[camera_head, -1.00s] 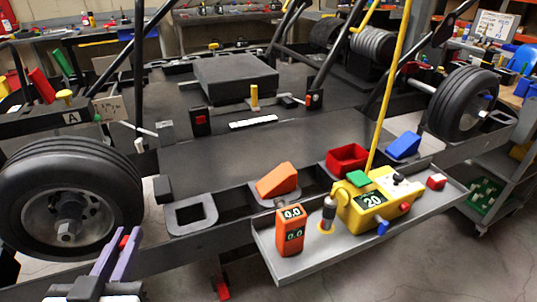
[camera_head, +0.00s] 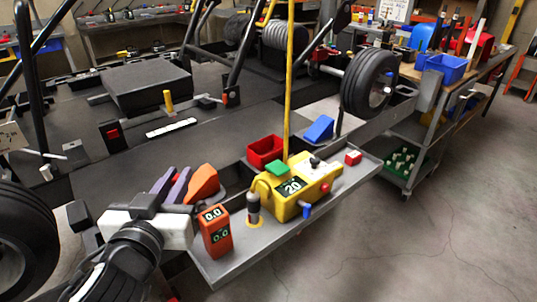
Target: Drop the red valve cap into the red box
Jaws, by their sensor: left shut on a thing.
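My left gripper (camera_head: 172,184), with purple fingers, is shut at the lower left, just left of the orange wedge (camera_head: 202,185). A trace of red, the valve cap, shows between its fingers; most of the cap is hidden. The red box (camera_head: 251,157) is an open bin beside the kart's edge, behind the yellow device, up and to the right of my left gripper and apart from it. My right gripper is not in view.
The grey tray (camera_head: 262,252) holds an orange meter (camera_head: 216,238), a dark-handled tool (camera_head: 253,208), a yellow device (camera_head: 289,205) and a small red block (camera_head: 353,158). A yellow pole (camera_head: 288,90) rises close to the red box. A blue wedge (camera_head: 319,129) is right of it.

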